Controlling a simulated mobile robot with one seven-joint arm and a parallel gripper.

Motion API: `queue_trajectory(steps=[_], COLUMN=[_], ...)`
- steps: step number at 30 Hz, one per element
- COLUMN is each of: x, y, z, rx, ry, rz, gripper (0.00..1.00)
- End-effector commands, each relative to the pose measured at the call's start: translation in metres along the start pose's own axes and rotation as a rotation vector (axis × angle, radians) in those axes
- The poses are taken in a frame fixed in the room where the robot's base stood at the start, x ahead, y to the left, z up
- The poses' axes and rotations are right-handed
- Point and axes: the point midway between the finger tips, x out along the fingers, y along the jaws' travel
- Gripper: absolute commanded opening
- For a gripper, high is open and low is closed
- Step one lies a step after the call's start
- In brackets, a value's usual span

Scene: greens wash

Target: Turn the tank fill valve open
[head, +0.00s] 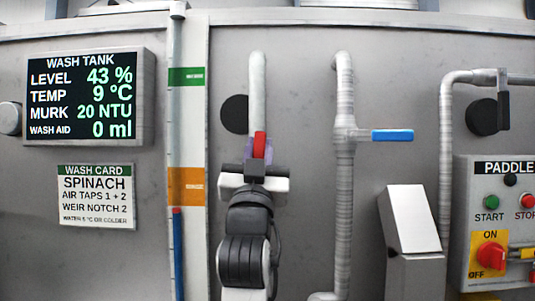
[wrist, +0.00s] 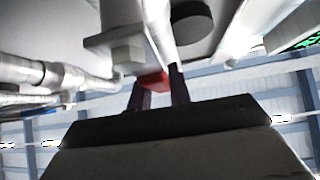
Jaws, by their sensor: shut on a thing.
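A red valve handle (head: 260,143) sits at the lower visible end of a grey vertical pipe (head: 257,85). It points roughly along the pipe in the head view. My gripper (head: 257,157) has its purple fingers closed on the red handle. In the wrist view the red handle (wrist: 153,80) shows between the two dark fingers, with my gripper (wrist: 160,90) below a grey fitting (wrist: 125,55). The valve body is mostly hidden behind my gripper in the head view. No label naming this valve is readable.
A second pipe (head: 344,200) to the right carries a blue handle (head: 392,135) lying crosswise. A grey sloped box (head: 414,240) and the paddle control panel (head: 495,220) stand further right. The wash tank display (head: 85,95) at left reads level 43 %.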

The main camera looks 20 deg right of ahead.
Motion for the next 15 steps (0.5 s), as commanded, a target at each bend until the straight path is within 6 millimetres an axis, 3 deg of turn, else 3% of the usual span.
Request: queue_trajectory(steps=[15], x=[-0.0009], y=[-0.0084], z=[0.0014], rx=[-0.069], ry=[-0.003], rz=[-0.069], gripper=[0.0])
